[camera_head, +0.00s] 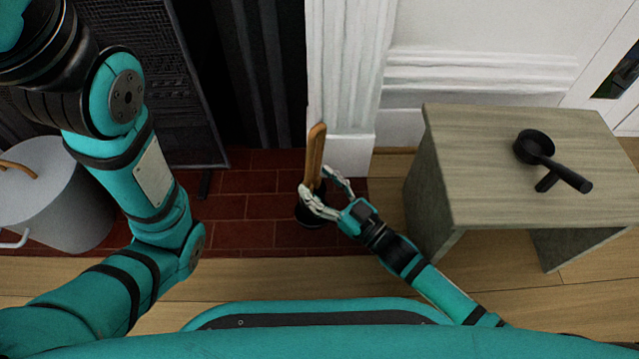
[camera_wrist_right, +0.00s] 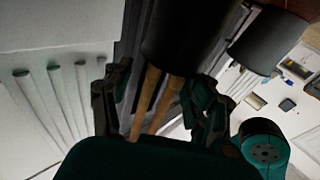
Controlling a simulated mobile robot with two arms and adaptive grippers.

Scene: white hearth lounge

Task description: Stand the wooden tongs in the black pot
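The wooden tongs (camera_head: 315,157) stand nearly upright at the hearth, with their lower part in the black pot (camera_head: 309,217). The pot is mostly hidden under my right gripper (camera_head: 327,190). In the right wrist view, the tongs (camera_wrist_right: 154,100) run into the dark pot (camera_wrist_right: 185,38) at the top of the picture. The fingers of the right gripper (camera_wrist_right: 160,98) are spread on both sides of the tongs, with visible gaps. My left arm is at the left of the head view; its gripper is out of view.
A wooden side table (camera_head: 490,185) with a black ladle-like item (camera_head: 537,147) stands at right. A large pale lidded pot (camera_head: 62,200) is at left. A white pillar (camera_head: 345,80) rises just behind the tongs. Red tiles (camera_head: 240,207) around the black pot are clear.

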